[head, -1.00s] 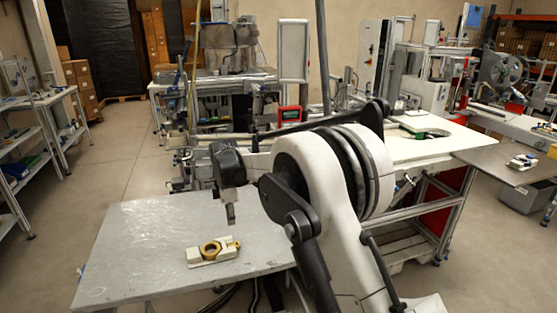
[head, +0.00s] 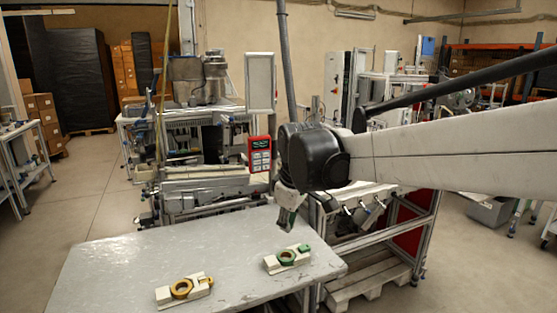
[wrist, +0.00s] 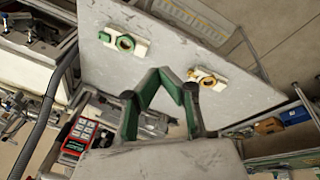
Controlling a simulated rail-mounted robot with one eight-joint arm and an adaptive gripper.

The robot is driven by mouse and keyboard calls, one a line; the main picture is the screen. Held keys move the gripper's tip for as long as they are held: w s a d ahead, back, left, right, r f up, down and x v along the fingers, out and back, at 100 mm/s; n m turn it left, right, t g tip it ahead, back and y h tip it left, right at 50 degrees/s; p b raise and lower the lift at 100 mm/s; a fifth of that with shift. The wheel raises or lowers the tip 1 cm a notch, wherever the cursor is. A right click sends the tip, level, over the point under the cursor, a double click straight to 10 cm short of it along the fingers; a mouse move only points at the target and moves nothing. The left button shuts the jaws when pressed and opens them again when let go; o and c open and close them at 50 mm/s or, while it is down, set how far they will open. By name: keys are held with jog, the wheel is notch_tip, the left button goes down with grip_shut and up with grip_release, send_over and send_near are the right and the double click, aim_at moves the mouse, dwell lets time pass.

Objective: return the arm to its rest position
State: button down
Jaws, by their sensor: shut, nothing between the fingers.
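My gripper (head: 287,218) hangs from my arm above the back right part of the grey table (head: 120,262), its fingertips pointing down. In the wrist view the green-padded fingers (wrist: 166,78) meet at their tips, shut with nothing between them. A white block with a green ring (head: 287,257) lies on the table below and near the gripper, apart from it. A white block with a yellow ring (head: 182,288) lies further front left. Both blocks also show in the wrist view, the green one (wrist: 125,43) left of the yellow one (wrist: 207,80).
A red handheld panel (head: 260,154) stands behind the table. A metal-framed bench (head: 405,225) is close behind and right of the gripper, with a wooden pallet (head: 368,285) under it. Open floor (head: 95,190) lies to the left.

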jog(key=s+d+f+m+t, duration=0.2)
jog(key=s+d+m, duration=0.4)
jog(key=s+d, duration=0.3)
jog(key=s+d+f+m+t+h, duration=0.1)
jog(key=s+d+m, duration=0.4)
jog(key=s, duration=1)
jog(key=d+f+t, duration=0.1)
jog(key=d+f, duration=0.1)
jog(key=d, duration=0.1)
jog(key=shift+s+d+m+b, duration=0.35)
jog(key=shift+d+m+b, duration=0.05)
